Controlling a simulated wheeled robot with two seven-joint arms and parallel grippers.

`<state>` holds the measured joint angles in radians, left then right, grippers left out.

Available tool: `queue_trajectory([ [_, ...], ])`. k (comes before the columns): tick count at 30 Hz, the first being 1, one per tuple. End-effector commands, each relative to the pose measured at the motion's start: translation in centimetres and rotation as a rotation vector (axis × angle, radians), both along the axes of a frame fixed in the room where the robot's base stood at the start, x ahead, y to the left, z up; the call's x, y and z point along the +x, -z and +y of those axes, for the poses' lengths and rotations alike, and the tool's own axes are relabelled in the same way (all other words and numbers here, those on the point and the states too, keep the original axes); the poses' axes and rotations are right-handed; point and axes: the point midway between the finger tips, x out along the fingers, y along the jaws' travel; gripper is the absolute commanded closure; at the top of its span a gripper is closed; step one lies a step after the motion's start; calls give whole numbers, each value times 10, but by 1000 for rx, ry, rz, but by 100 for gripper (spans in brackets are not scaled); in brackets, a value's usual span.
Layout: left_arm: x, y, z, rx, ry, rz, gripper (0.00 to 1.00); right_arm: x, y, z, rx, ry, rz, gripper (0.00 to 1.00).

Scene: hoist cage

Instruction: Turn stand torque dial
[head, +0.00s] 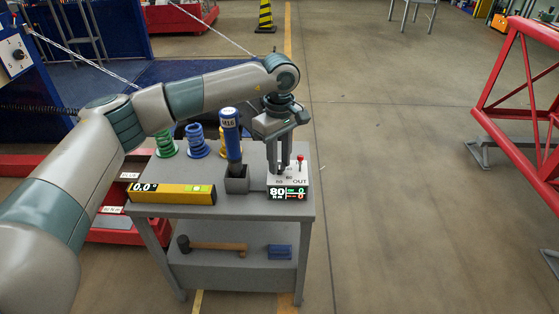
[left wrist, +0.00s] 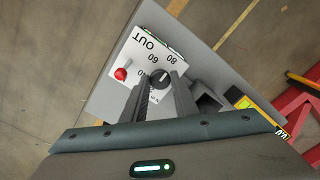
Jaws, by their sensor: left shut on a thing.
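The torque stand (head: 302,178) is a small pale box at the right front of the grey table. Its screen (head: 287,193) reads 80 with smaller green and red zeros, and OUT is printed on its top. The black round dial (left wrist: 161,78) shows in the left wrist view, with 60 and 80 printed around it and a white pointer mark. My left gripper (head: 284,169) points down over the stand, its fingers shut on the dial. The fingers hide most of the dial in the head view. A red-tipped lever (left wrist: 121,74) stands beside it.
A yellow level (head: 172,194) reading 0.0 lies at the front left. Green (head: 165,145) and blue (head: 197,142) coils stand behind. A hammer (head: 215,245) lies on the lower shelf.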

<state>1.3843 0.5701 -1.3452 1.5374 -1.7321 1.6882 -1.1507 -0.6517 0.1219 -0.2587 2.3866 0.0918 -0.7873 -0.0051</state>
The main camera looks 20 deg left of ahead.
Motion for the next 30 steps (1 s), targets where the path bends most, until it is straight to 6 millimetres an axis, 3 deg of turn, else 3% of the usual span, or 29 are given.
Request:
queue_trajectory([
  [8,1,-2,0,0,1,-4,96,0,0,0,0,0,-1,69],
  [9,1,-2,0,0,1,-4,72,0,0,0,0,0,-1,69],
  [11,1,-2,0,0,1,-4,57,0,0,0,-1,-1,0,69],
  [12,1,-2,0,-1,1,-4,55,0,0,0,-1,-1,0,69],
  [23,1,-3,0,0,0,-2,55,0,0,-1,-2,0,1,69],
  [30,1,-21,0,0,1,-2,55,-2,1,-1,-4,-1,15,69],
])
